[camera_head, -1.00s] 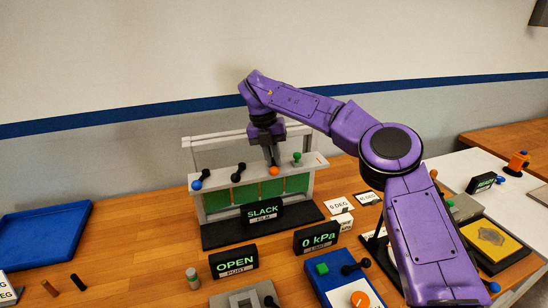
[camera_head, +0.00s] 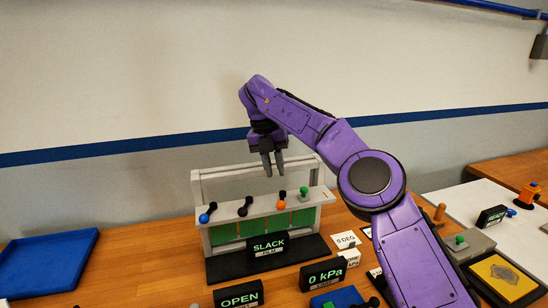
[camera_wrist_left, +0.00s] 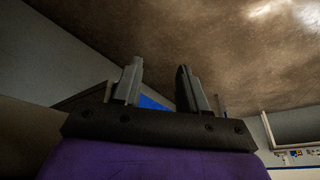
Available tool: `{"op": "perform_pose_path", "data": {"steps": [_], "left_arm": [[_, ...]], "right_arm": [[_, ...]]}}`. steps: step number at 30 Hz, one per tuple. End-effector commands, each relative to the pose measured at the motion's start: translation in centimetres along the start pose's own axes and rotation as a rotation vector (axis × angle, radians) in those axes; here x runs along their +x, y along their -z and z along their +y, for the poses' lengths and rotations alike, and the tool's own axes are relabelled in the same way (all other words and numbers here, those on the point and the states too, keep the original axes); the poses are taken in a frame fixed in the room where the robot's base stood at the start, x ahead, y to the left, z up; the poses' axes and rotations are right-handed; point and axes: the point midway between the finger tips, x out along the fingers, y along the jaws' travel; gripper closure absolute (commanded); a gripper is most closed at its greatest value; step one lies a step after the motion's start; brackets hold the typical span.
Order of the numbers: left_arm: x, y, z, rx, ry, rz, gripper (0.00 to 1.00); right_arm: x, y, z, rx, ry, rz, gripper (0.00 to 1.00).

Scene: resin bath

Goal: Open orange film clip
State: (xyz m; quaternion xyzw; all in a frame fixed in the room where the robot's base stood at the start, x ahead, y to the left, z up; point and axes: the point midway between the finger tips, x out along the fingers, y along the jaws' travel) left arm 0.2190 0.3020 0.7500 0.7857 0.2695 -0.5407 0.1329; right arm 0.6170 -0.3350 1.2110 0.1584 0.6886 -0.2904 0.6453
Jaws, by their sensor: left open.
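The orange film clip (camera_head: 281,205) is an orange knob with a short black part behind it, on the front ledge of the grey film frame (camera_head: 326,196). My right gripper (camera_head: 273,172) hangs above and slightly behind the clip, pointing down. Its two fingers are apart with nothing between them, and they do not touch the clip. My left gripper (camera_wrist_left: 159,84) shows only in the left wrist view. It is open and empty.
A blue clip (camera_head: 204,218), a black clip (camera_head: 242,211) and a green knob (camera_head: 304,191) share the ledge. A "SLACK" film sign (camera_head: 268,246) stands in front. A blue tray (camera_head: 50,262) lies at left. Bare wooden table lies between tray and frame.

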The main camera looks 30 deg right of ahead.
Motion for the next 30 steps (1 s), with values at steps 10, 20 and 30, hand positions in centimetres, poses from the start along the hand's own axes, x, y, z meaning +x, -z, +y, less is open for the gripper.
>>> {"op": "perform_pose_path", "data": {"steps": [10, 20, 30], "left_arm": [[-1.5, 0.6, -0.1, 0.000, 0.000, 0.000, 0.57], [1.2, -0.5, 0.1, 0.000, 0.000, 0.000, 0.57], [4.8, -2.0, 0.4, 0.000, 0.000, 0.000, 0.57]], "right_arm": [[-2.6, 0.0, 0.0, -0.001, 0.000, 0.001, 0.77], [-1.8, 0.9, 0.2, -0.006, 0.002, 0.002, 0.62], [2.7, 1.2, 0.1, -0.003, 0.000, 0.005, 0.62]]}}
